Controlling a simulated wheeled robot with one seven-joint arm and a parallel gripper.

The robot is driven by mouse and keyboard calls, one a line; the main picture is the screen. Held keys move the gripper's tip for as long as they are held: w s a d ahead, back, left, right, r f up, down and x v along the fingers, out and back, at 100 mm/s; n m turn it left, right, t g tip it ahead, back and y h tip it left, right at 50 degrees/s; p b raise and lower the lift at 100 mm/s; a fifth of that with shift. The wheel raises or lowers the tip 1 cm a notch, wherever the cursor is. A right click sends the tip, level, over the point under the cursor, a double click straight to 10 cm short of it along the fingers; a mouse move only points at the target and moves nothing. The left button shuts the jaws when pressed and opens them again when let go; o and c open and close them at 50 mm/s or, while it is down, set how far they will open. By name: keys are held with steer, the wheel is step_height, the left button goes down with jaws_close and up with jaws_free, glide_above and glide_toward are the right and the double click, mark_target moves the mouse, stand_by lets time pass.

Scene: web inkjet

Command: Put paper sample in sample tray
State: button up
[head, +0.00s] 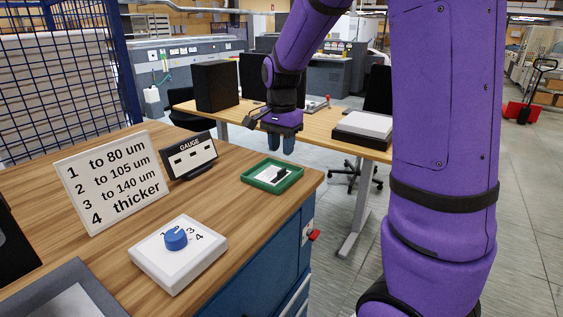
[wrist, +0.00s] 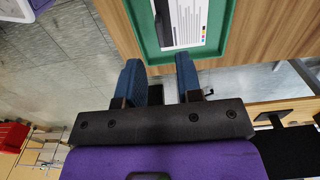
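The green sample tray (head: 249,181) sits on the wooden desk near its right edge. The paper sample (head: 268,173), white with printing, lies inside it. In the wrist view, the tray's green rim (wrist: 141,37) and the paper sample with small colour patches (wrist: 190,18) show at the top, partly cut off by the frame. My gripper (head: 283,146) has blue fingers and hangs above and beyond the tray, apart from it. In the wrist view, the fingers (wrist: 160,64) are parted with nothing between them.
A white dial box with a blue knob (head: 176,238), a thickness sign (head: 112,180) and a black gauge (head: 192,156) stand on the desk left of the tray. A second table (head: 322,125) with a paper stack (head: 366,125) is behind. Clear desktop surrounds the tray.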

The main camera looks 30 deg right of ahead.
mark_target(282, 170)
steer(key=s+a+r+n+t, duration=0.1)
steer(key=s+a+r+n, duration=0.15)
steer(key=s+r, duration=0.3)
steer(key=s+a+r+n+t, duration=0.2)
steer(key=s+r+n, duration=0.2)
steer(key=s+r, duration=0.15)
steer(key=s+a+n+t, duration=0.1)
steer(key=s+a+n, duration=0.1)
steer(key=s, duration=0.4)
steer(key=s+a+n+t, duration=0.1)
steer(key=s+n, duration=0.4)
steer(key=s, duration=0.2)
steer(key=shift+a+f, duration=0.15)
steer(key=shift+a, duration=0.25)
